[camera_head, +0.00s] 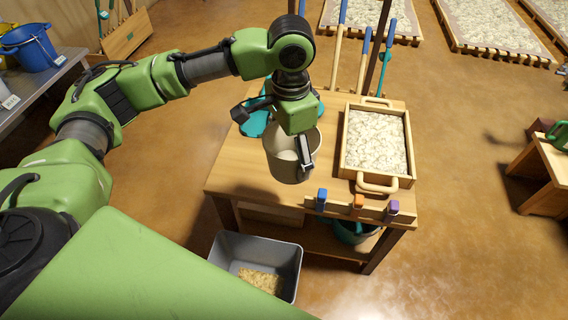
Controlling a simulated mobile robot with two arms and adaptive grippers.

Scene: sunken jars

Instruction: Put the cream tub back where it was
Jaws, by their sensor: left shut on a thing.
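The cream tub (283,166) is upright and open-topped. It is over the left half of the wooden table (241,172). My left gripper (303,148) reaches down from above and is shut on the tub's right side near its rim. I cannot tell whether the tub's base touches the tabletop. The gripper and wrist hide part of its rim and inside. My right gripper is not in view.
A teal item (254,123) lies behind the tub, partly hidden. A wooden tray (346,160) of pale material fills the table's right side. Blue (321,199), orange (358,203) and purple (393,208) pieces line the front edge. A grey bin (222,249) stands below.

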